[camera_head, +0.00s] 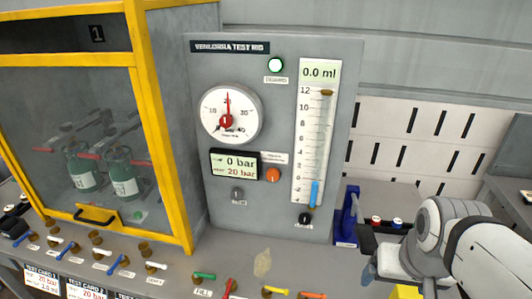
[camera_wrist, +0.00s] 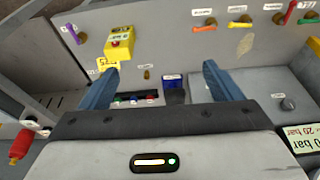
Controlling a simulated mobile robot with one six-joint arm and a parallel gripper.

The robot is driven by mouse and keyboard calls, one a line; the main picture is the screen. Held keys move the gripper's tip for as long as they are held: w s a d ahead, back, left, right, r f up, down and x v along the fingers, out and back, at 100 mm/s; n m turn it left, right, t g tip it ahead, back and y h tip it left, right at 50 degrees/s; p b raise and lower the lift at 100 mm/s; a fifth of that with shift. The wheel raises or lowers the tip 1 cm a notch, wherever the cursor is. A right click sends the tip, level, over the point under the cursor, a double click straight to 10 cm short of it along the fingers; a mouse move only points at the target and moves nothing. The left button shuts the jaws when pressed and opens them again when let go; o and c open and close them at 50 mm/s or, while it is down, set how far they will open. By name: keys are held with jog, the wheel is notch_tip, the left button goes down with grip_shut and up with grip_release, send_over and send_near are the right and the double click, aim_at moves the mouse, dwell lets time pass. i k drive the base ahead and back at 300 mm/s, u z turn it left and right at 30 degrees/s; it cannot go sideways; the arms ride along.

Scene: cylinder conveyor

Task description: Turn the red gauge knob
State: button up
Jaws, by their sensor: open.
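The red gauge knob (camera_head: 227,122) sits at the centre of a round white dial (camera_head: 246,101) on the grey test rig panel, in the head view. A red pointer stands upright from it, near the 20 mark. The dial and knob do not show in the wrist view. My gripper (camera_wrist: 158,82) is open and empty, with its two blue fingers wide apart in the wrist view.
A digital display (camera_head: 234,165) below the dial reads 0 bar over 20 bar. A tall scale (camera_head: 315,135) stands right of the dial. A yellow-framed cabinet (camera_head: 160,130) is close on the left. Several coloured valve handles line the bench front. A blue holder (camera_head: 347,215) stands right of the panel.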

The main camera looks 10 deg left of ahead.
aim_at(226, 121)
jog(key=z, duration=1.05)
jog(key=k, duration=1.5)
jog(key=u, duration=0.6)
jog(key=i, duration=1)
jog(key=u, duration=0.05)
